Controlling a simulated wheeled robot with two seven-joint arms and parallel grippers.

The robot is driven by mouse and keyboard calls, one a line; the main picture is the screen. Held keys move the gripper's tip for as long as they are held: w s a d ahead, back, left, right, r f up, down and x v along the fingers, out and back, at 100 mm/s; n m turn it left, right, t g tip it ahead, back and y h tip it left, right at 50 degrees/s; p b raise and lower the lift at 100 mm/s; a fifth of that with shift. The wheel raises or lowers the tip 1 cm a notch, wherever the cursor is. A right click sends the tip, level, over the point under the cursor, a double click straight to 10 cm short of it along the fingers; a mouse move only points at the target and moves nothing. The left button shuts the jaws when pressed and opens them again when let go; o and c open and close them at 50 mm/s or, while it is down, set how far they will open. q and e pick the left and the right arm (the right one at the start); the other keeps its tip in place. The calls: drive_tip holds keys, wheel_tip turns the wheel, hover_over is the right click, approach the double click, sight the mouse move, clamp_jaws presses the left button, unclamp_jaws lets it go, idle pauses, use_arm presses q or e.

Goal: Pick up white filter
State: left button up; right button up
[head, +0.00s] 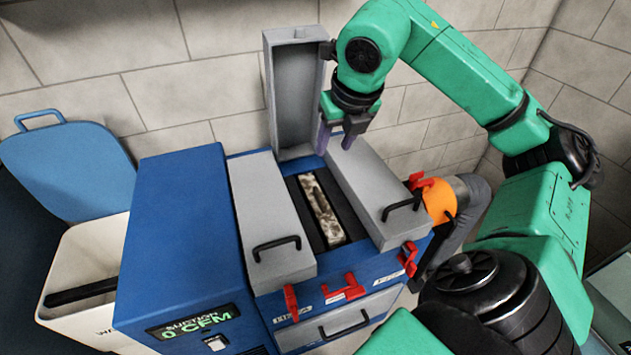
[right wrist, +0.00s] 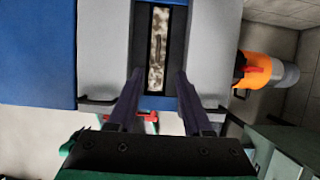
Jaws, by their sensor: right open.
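The white filter (head: 320,208) is a long strip mottled with brown dirt. It lies in the dark slot of the blue machine (head: 190,240), between two grey panels. It also shows in the right wrist view (right wrist: 163,25), running up the picture beyond and between the fingers. My right gripper (head: 336,143) is open and empty, above the far end of the slot in the head view. Its two dark fingers (right wrist: 157,78) point toward the machine in the right wrist view. My left gripper is in neither view.
A grey open lid (head: 296,95) stands upright behind the slot. Red latches (head: 342,290) and black handles line the machine's front. An orange hose collar (head: 438,203) is at its right. A white bin (head: 85,255) with a raised blue lid (head: 70,170) stands left.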

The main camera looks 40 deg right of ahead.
wheel_tip(320, 180, down, 4)
drive_tip(key=b, duration=0.3)
use_arm(q)
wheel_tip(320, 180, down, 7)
drive_tip(key=b, duration=0.3)
use_arm(e)
drive_tip(key=b, duration=0.3)
hover_over(320, 196)
drive_tip(key=s, duration=0.3)
drive_tip(key=f, duration=1.1)
drive_tip(key=shift+w+a+f, duration=0.1)
drive_tip(key=shift+a+f, duration=0.05)
drive_tip(key=shift+a, duration=0.2)
drive_tip(key=x, duration=0.5)
drive_tip(key=shift+w+f+p, duration=0.15)
drive_tip(key=shift+w+p, duration=0.2)
drive_tip(key=shift+w, duration=0.1)
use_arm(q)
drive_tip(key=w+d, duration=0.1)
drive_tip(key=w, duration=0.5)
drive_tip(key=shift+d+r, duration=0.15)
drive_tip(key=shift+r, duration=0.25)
use_arm(e)
drive_tip(key=shift+s, duration=0.1)
clamp_jaws()
